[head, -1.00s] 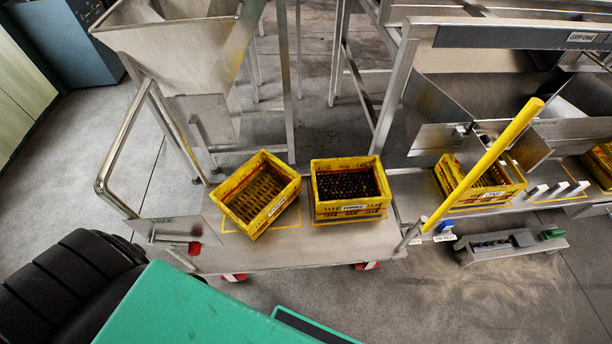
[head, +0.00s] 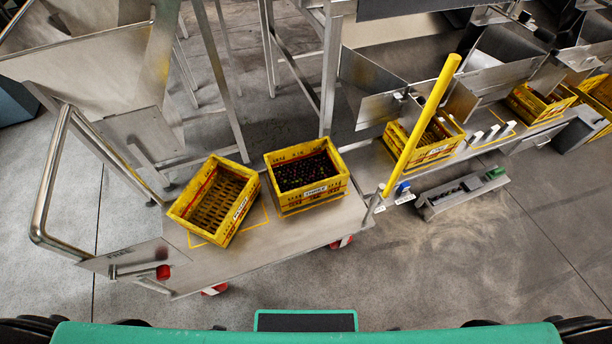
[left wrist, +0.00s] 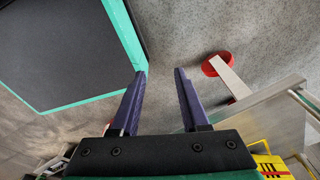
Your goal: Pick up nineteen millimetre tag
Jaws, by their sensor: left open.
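No tag can be read as nineteen millimetre in these views. Several small white upright pieces (head: 487,134) stand on the ledge beside the yellow crates at right in the head view; any marking on them is too small to tell. A grey tray (head: 437,208) with dark pieces and a green block (head: 494,174) lies in front of that ledge. My left gripper (left wrist: 160,72) is open and empty in the left wrist view, over bare floor near a red wheel (left wrist: 214,64). Neither gripper shows in the head view.
A steel cart (head: 275,248) carries an empty yellow crate (head: 203,224) and a yellow crate (head: 312,201) of dark fruit. A yellow post (head: 424,122) rises by the cart's right end. More yellow crates (head: 446,147) stand under the sizer chutes. The floor (head: 480,270) in front is clear.

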